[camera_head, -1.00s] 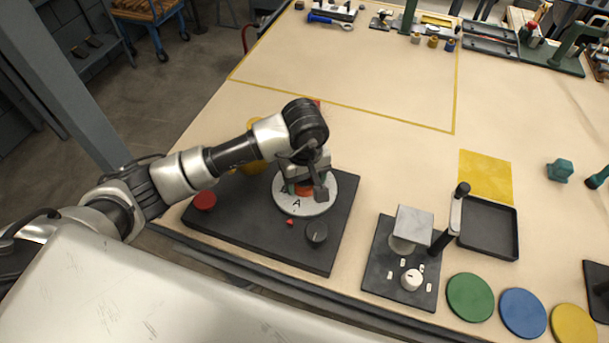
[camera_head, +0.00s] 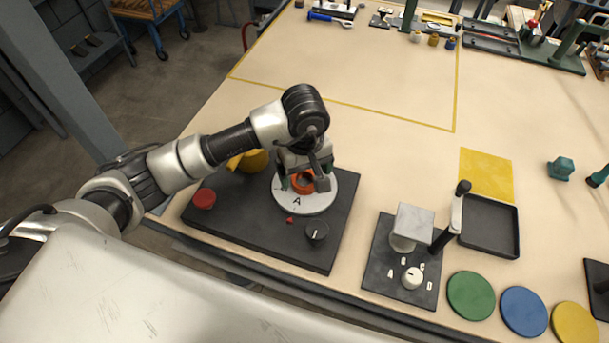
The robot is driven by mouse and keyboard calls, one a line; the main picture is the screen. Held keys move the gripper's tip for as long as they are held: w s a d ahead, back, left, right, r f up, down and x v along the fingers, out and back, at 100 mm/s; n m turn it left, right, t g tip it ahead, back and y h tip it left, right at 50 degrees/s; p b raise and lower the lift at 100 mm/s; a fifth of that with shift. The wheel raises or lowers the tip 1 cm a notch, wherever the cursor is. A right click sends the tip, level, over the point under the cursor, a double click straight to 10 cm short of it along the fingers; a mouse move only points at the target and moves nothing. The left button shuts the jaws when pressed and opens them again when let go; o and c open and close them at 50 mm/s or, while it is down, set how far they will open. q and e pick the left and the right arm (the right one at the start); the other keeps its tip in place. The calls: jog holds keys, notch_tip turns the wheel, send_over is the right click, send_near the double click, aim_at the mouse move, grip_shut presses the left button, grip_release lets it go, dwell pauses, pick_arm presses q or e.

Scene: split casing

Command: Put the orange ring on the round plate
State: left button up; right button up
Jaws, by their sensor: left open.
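The round plate (camera_head: 314,204) is white, marked with the letter A, and sits on a dark base board (camera_head: 262,239). The orange ring (camera_head: 303,186) is at the plate's middle, partly hidden by my left gripper. My left gripper (camera_head: 304,182) points down over the plate, open, with its fingers around or just above the ring; I cannot tell whether they touch it. My right gripper does not show.
The base also bears a red button (camera_head: 204,198), a dark knob (camera_head: 317,231) and a yellow part (camera_head: 253,161) behind my arm. To the right stand a device with a lever (camera_head: 402,262), a black tray (camera_head: 489,228) and coloured discs (camera_head: 470,296).

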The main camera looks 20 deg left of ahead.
pick_arm(q)
notch_tip(320, 180, up, 10)
jog(key=b, duration=0.1)
jog(key=shift+f, duration=0.15)
dwell(0.5)
